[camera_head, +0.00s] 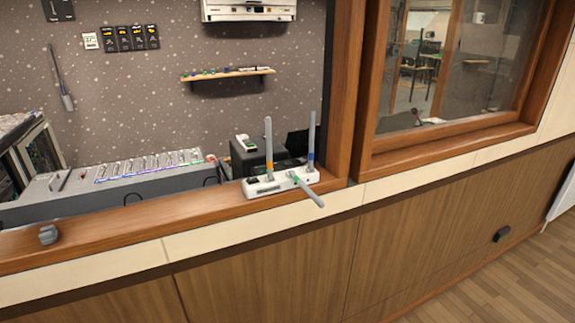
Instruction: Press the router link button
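The router (282,184) is a small white box on the wooden window sill, right of the middle of the head view. Two grey antennas stand upright on it, one with an orange band (268,145) and one with a blue band (311,140). A third antenna (310,193), with green at its base, tilts forward over the sill's front edge. Small dark marks show on the router's front and top, but I cannot tell which is the link button. Neither of my grippers is in view.
The wooden sill (110,237) is mostly clear left of the router, apart from a small grey object (48,234). Behind it are a fader console (150,170) and a dark box (250,157). A wooden window post (346,90) rises right of the router.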

